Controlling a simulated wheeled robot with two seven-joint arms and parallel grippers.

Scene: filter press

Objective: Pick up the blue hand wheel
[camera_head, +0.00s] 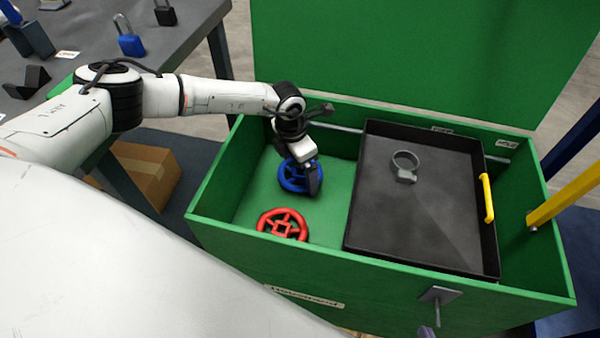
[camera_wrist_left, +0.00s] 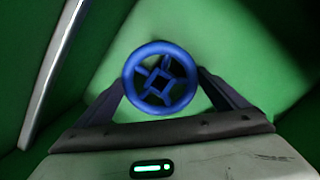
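The blue hand wheel (camera_head: 288,179) lies in the left part of the green box, near the far left corner. In the left wrist view the wheel (camera_wrist_left: 160,77) sits between the two dark fingers of my left gripper (camera_wrist_left: 162,90), one on each side of its rim. The fingers are spread about as wide as the wheel; contact with the rim cannot be made out. In the head view my left gripper (camera_head: 312,178) reaches down over the wheel and hides its right side.
A red hand wheel (camera_head: 283,224) lies in front of the blue one. A black tray (camera_head: 400,246) with a grey clamp ring (camera_head: 404,165) and yellow handle (camera_head: 487,198) fills the box's right part. Green walls (camera_head: 213,178) enclose the wheels. A table (camera_head: 180,45) with padlocks stands behind left.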

